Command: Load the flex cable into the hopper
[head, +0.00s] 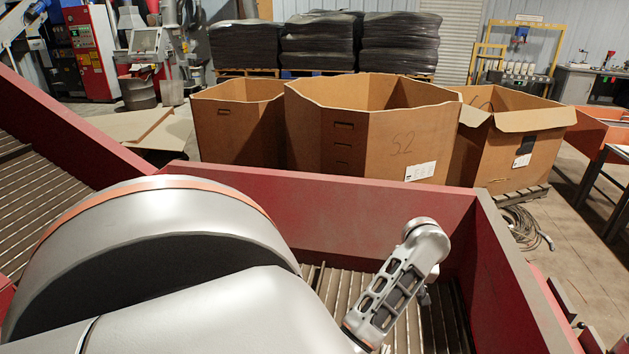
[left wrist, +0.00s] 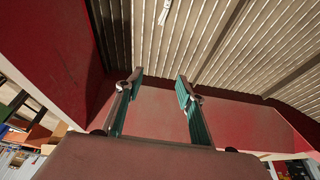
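The hopper (head: 340,205) has red walls and a slatted metal floor and fills the lower part of the head view. Its red wall (left wrist: 250,120) and slatted floor also show in the left wrist view. My left arm reaches over it from the left and hides much of its inside. My left gripper (left wrist: 160,80) has its two teal-padded fingers apart, with nothing between them. A small pale piece (left wrist: 165,12) lies on the slats at the top of the left wrist view; I cannot tell what it is. I cannot pick out the flex cable for certain. My right gripper is not in view.
A dark cable coil (head: 524,226) lies on the floor right of the hopper. Large cardboard boxes (head: 375,130) stand behind the hopper, with stacked black sheets (head: 320,42) farther back. A table (head: 610,165) stands at the right. The visible hopper floor is mostly bare.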

